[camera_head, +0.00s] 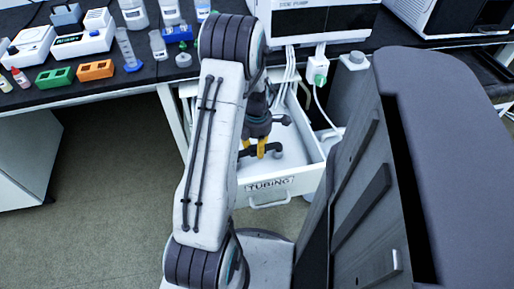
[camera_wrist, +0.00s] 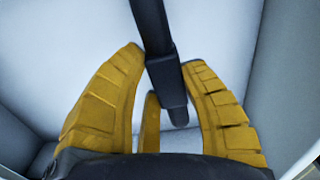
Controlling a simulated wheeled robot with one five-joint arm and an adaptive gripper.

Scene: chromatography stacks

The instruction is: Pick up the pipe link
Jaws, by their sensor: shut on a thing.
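The pipe link (camera_wrist: 166,80) is a black tube with a thicker sleeve, between my gripper's yellow fingers in the wrist view. My gripper (camera_wrist: 163,58) is shut on it at the sleeve. One end runs up out of the wrist picture, the other ends below the fingertips. In the head view my gripper (camera_head: 255,147) is down inside the open white drawer (camera_head: 307,146). Dark parts of the pipe link (camera_head: 275,150) show beside the yellow fingertips. My arm hides the drawer's left part. I cannot tell whether the link touches the drawer floor.
The drawer front carries a "TUBING" label (camera_head: 269,185) and a handle. White cables (camera_head: 288,80) hang from the instrument (camera_head: 316,20) behind it. The black bench (camera_head: 150,70) holds an orange rack (camera_head: 96,70), a green rack (camera_head: 55,78) and bottles.

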